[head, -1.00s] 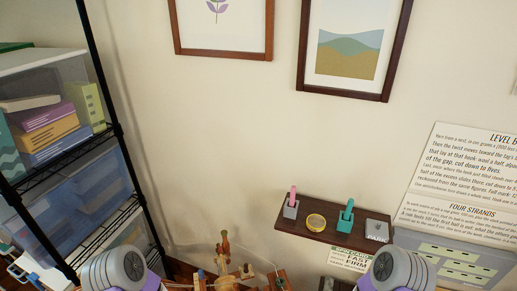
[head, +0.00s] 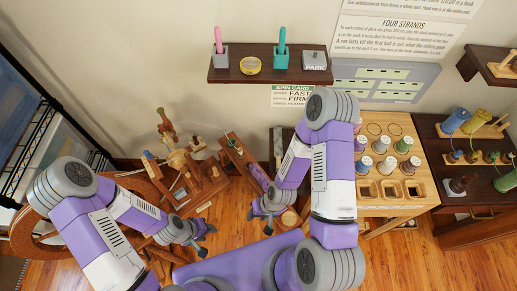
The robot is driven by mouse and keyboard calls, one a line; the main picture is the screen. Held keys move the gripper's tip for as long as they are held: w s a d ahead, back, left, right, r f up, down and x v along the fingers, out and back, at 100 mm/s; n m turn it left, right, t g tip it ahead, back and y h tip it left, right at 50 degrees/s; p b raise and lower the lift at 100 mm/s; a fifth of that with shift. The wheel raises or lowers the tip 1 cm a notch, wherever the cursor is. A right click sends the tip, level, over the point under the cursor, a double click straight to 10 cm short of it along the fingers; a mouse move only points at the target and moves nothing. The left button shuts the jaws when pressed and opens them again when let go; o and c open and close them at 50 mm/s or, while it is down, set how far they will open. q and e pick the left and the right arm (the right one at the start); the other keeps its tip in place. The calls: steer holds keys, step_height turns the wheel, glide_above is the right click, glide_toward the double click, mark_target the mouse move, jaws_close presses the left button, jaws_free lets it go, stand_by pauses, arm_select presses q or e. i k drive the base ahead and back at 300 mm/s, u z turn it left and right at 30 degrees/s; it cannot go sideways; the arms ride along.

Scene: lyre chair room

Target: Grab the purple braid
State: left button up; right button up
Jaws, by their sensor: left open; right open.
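I cannot make out the purple braid for certain. A small purple piece (head: 259,175) shows on a slanted wooden stand (head: 235,155) just left of my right arm, too small and partly covered to identify. My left gripper (head: 206,239) is open and empty low over the floor, in front of the spinning wheel. My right gripper (head: 260,222) is open and seems empty, below the small purple piece in the picture. My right arm hides part of the area behind it.
A wooden spinning wheel (head: 178,162) stands close to my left arm. A light wooden spool table (head: 406,196) with several spools is right of my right arm. A dark table (head: 463,165) is farther right. A wall shelf (head: 230,75) hangs above. Wood floor (head: 395,260) is clear in front.

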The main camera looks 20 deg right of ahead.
mark_target(254, 169)
steer(key=u, duration=1.05)
steer(key=k, duration=1.2)
steer(key=z, duration=0.6)
